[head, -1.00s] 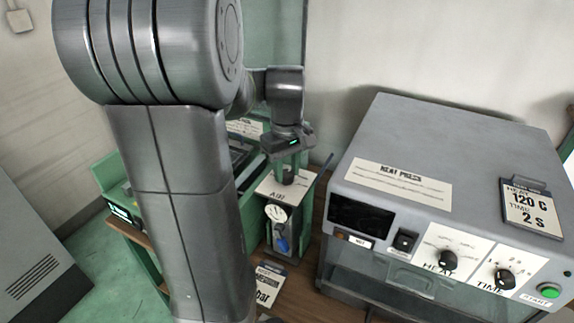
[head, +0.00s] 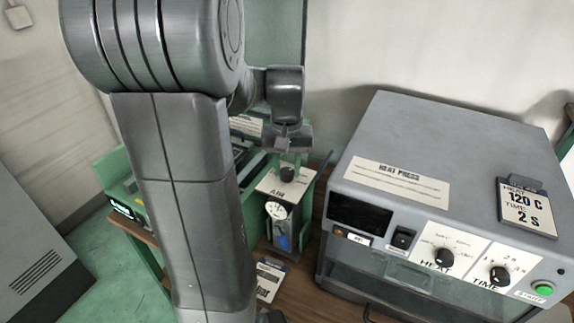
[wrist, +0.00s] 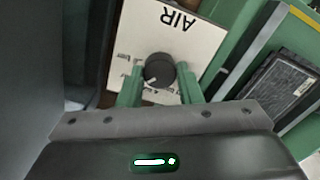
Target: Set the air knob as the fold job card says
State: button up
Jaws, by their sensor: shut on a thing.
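The black air knob (head: 287,174) sits on the white panel marked AIR (head: 270,187), on top of the green unit. In the wrist view the air knob (wrist: 160,67) stands between my green fingers, its white pointer mark toward the lower left. My gripper (wrist: 160,75) is shut on it from both sides. In the head view my gripper (head: 290,158) reaches down over the panel. A round white gauge (head: 277,210) is on the unit's front; its reading is too small to tell. A job card (head: 268,280) lies below it, partly hidden by my arm, its value unreadable.
The grey heat press (head: 450,140) stands close on the right, with heat (head: 445,257) and time (head: 500,276) knobs and its own card (head: 527,207). My arm hides much of the green machine (head: 115,170) on the left. A wall stands behind.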

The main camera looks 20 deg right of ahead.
aim_at(287, 171)
dwell(0.4)
jog(key=o, duration=1)
notch_tip(287, 171, up, 14)
jog(key=shift+f, duration=0.1)
notch_tip(287, 171, down, 14)
jog(key=shift+r, duration=0.1)
dwell(0.6)
jog(key=shift+r, duration=0.1)
